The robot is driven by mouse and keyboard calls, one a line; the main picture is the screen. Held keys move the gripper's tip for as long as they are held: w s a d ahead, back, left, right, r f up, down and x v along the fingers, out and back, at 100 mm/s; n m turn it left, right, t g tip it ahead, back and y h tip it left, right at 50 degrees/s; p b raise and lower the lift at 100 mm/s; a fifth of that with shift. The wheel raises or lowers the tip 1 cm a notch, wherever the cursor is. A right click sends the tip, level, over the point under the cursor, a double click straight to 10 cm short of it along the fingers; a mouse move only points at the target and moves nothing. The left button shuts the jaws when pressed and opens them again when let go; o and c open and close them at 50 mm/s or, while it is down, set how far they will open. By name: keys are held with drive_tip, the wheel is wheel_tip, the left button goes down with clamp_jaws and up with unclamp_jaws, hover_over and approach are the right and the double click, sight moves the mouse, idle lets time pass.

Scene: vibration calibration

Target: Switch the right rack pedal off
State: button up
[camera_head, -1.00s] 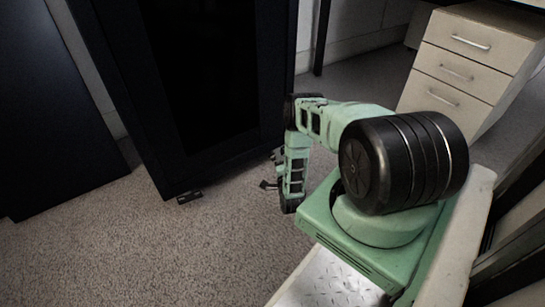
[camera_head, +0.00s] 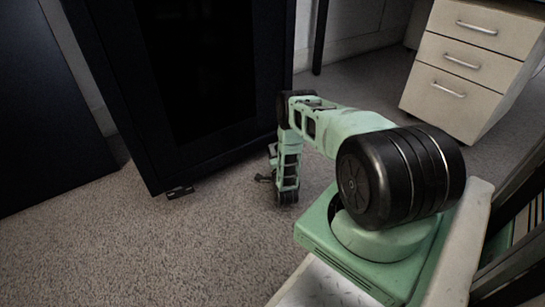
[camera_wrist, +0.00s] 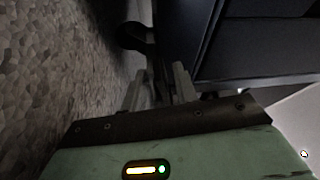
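The dark rack (camera_head: 110,75) stands upright on the carpet in the head view; its lower edge fills the upper right of the wrist view (camera_wrist: 210,45). A small dark pedal-like piece (camera_head: 180,192) sits at its lower left corner. The right pedal is not clear in the head view, where my arm covers the rack's lower right corner. A dark rounded piece (camera_wrist: 130,38) beside the rack base in the wrist view may be it. My gripper (camera_wrist: 158,84) points toward the rack base, low over the floor. Its fingers are apart, with no held object visible.
A beige drawer cabinet (camera_head: 455,85) stands at the upper right. A dark panel (camera_head: 45,130) stands at the far left. A thin dark post (camera_head: 320,40) rises right of the rack. Carpet (camera_head: 130,250) in front of the rack is clear.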

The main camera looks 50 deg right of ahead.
drive_tip(key=shift+w+d+r, duration=0.1)
drive_tip(key=shift+w+d, duration=0.2)
drive_tip(key=shift+w, duration=0.1)
clamp_jaws()
